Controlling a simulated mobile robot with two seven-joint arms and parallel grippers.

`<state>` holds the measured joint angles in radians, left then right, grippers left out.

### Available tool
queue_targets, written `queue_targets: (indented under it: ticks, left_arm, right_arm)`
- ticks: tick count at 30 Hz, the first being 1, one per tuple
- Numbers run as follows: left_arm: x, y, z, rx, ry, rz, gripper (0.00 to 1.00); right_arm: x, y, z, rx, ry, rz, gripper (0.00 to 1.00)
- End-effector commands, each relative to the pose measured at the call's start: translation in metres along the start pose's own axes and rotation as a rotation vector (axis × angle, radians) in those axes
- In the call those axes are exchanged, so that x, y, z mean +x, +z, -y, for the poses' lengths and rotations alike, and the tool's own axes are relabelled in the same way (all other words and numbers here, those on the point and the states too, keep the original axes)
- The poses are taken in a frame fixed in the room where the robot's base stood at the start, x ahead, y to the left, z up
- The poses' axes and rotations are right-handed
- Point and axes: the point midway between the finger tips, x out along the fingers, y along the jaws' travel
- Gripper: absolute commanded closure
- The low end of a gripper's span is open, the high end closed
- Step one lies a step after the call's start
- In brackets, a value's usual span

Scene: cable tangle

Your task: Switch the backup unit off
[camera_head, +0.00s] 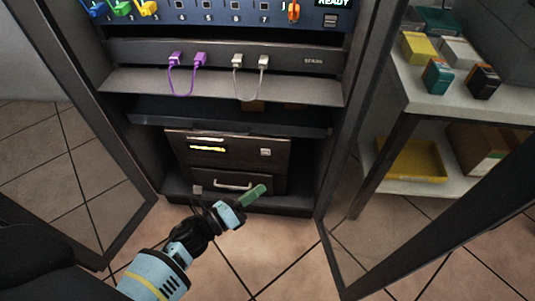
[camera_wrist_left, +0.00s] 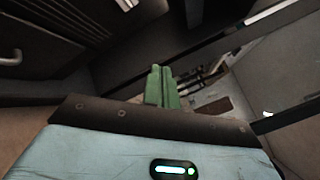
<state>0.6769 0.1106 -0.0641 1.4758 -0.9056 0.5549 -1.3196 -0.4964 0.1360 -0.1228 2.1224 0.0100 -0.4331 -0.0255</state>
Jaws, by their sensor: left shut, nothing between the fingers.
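The backup unit appears to be the dark box (camera_head: 235,146) at the bottom of the rack. Its front has a lit yellow display (camera_head: 207,149) at the left and a small pale square (camera_head: 265,152), perhaps a switch, at the right. Below it is a drawer-like front (camera_head: 205,180) with a light handle (camera_head: 233,185). My left gripper (camera_head: 256,192) has green fingers, shut and empty, in front of the lower right of that front. Whether it touches cannot be told. The closed fingers also show in the left wrist view (camera_wrist_left: 162,87). My right gripper is out of view.
Above are a shelf (camera_head: 215,87) with purple (camera_head: 180,85) and grey cables (camera_head: 246,85), and a blue panel with coloured plugs and a READY display (camera_head: 332,3). Open rack doors stand on both sides. A shelf with boxes (camera_head: 455,95) is at right. Tiled floor in front is clear.

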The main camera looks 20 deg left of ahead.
Motion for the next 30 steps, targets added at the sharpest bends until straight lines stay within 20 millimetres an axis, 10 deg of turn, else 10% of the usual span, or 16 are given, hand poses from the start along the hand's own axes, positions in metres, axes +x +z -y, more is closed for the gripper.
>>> queue_targets:
  ticks: [30]
  left_arm:
    - [0.05, 0.035, -0.037, 0.001, 0.0, 0.0, 1.0]
  right_arm:
    - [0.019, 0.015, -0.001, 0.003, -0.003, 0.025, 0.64]
